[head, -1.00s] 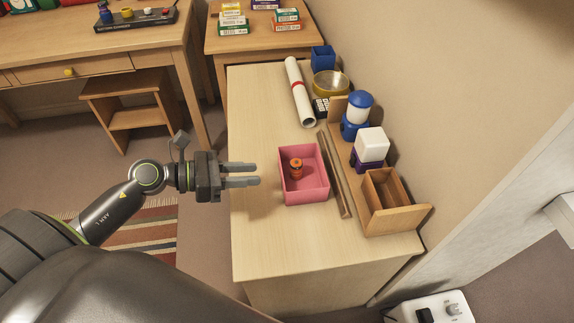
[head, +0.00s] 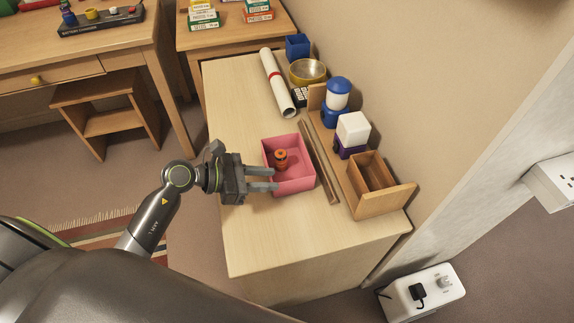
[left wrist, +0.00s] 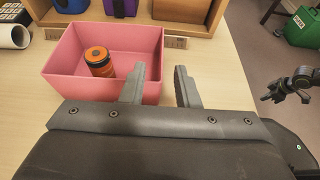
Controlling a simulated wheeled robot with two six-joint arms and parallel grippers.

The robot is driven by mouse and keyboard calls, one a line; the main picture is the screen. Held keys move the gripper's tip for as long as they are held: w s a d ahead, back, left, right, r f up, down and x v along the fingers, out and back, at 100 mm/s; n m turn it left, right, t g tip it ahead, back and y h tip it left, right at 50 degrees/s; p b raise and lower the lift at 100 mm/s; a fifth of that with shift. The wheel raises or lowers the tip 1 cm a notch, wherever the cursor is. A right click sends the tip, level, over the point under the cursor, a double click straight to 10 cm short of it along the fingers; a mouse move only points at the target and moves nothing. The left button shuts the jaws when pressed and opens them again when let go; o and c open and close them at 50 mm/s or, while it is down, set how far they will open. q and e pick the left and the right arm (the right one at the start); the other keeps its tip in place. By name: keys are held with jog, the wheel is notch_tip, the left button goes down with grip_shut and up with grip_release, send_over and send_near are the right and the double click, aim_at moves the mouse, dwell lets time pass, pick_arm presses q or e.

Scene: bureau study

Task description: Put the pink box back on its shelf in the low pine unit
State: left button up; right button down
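The pink box (head: 296,186) sits open-topped on the pale wooden unit top, with an orange and black cylinder (head: 281,158) standing inside it. My left gripper (head: 276,180) is open, its two fingers apart at the box's near left side. In the left wrist view, the pink box (left wrist: 70,83) is ahead and to the left, and one finger of the left gripper (left wrist: 160,88) overlaps its right corner. Whether a finger touches the box I cannot tell. The unit's shelves are not visible.
A wooden strip (head: 320,163) lies right of the box. Beyond it stand an open wooden box (head: 371,172), a white-and-purple block (head: 352,130) and a blue-and-white jar (head: 337,95). A rolled paper (head: 275,82) and brass bowl (head: 307,72) are behind. The front top (head: 260,240) is clear.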

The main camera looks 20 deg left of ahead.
aim_at(295, 180)
pick_arm(q)
jog(key=shift+x, duration=3.9)
jog(key=shift+s, duration=0.1)
jog(key=shift+c, duration=0.5)
grip_shut()
jog(key=shift+r, duration=0.1)
